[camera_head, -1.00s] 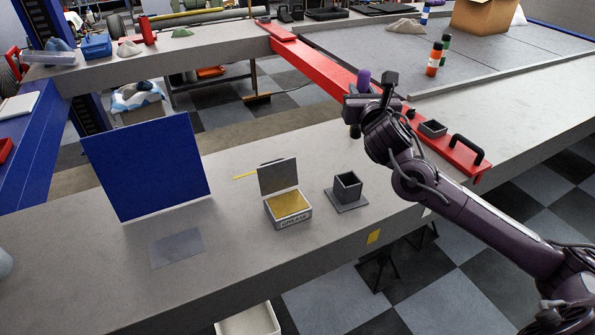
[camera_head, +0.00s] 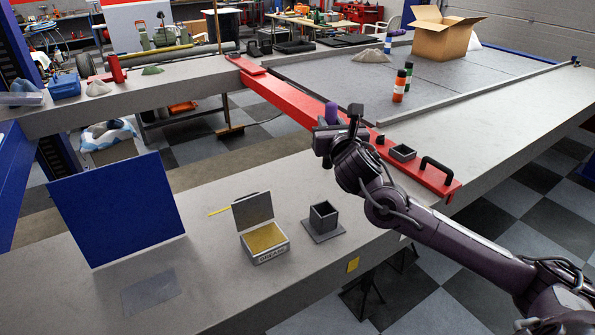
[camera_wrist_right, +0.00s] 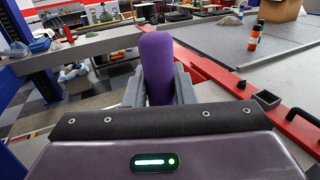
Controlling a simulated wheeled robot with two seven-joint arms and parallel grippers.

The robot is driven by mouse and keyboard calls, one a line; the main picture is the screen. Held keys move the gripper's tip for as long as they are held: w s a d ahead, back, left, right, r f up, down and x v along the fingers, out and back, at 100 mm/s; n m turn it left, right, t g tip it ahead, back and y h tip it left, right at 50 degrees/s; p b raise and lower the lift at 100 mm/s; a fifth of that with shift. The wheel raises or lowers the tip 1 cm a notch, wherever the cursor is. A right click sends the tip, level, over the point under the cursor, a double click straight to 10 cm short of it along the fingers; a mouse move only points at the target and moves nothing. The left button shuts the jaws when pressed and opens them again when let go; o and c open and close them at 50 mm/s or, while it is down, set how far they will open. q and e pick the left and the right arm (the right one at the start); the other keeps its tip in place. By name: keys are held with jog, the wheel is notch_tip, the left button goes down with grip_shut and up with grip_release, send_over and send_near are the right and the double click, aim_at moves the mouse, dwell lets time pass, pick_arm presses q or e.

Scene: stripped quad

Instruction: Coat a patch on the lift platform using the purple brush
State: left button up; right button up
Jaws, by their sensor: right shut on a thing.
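My right gripper (camera_head: 331,140) is shut on the purple brush (camera_head: 331,113), raised above the bench near the red beam. In the right wrist view, the brush's purple handle (camera_wrist_right: 156,66) stands upright between the two grey fingers. The bristles are hidden in both views. A flat, faintly shiny grey rectangle (camera_head: 152,291) lies on the concrete-grey platform (camera_head: 215,300), in front of a blue upright panel. An open tin labelled GREASE (camera_head: 270,254) with yellow contents sits to its right. A square dark holder (camera_head: 323,217) on a base plate stands right of the tin, empty-looking. My left gripper is not in view.
The blue panel (camera_head: 118,210) stands upright behind the grey rectangle. A red beam (camera_head: 300,100) with a black handle runs behind my right arm. Orange and green bottles (camera_head: 398,88) and a cardboard box (camera_head: 442,40) stand further back. The platform between tin and rectangle is clear.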

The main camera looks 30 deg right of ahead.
dwell(0.4)
jog(key=a+f+m+g+y+p, duration=0.1)
jog(key=a+f+m, duration=0.2)
jog(key=a+f, duration=0.3)
jog(key=w+a+f+m+g+p, duration=0.1)
jog(key=a+f+m, duration=0.1)
jog(key=a+f, duration=0.4)
notch_tip(320, 180, down, 6)
jog(key=shift+r+m+y, duration=0.1)
jog(key=shift+m+y, duration=0.3)
jog(key=shift+f, duration=0.6)
dwell(1.3)
